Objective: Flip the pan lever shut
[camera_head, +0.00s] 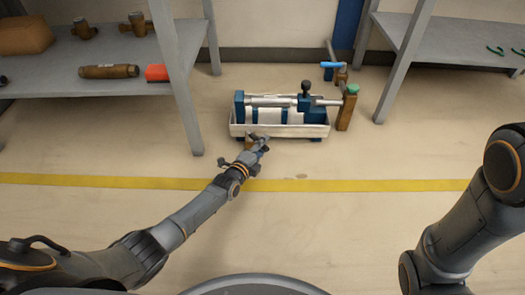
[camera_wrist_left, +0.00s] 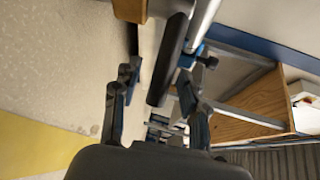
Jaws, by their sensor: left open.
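The test bench has a long white pan (camera_head: 290,131) on the floor, with blue clamps (camera_head: 240,106) and silver pipe above it. My left gripper (camera_head: 264,140) is at the pan's front edge, left of its middle. Its fingers also show in the left wrist view (camera_wrist_left: 158,88), spread apart. A dark bar (camera_wrist_left: 168,60), possibly the pan lever, lies between or beyond them; I cannot tell whether they touch it. In the head view the gripper hides that part of the pan's front. My right arm is at the right, its gripper out of the picture.
A blue-handled valve (camera_head: 332,65) and a brown post with a green cap (camera_head: 350,90) stand at the bench's right end. Grey shelves stand left (camera_head: 130,50) and right (camera_head: 450,40). The floor around the yellow line (camera_head: 380,185) is clear.

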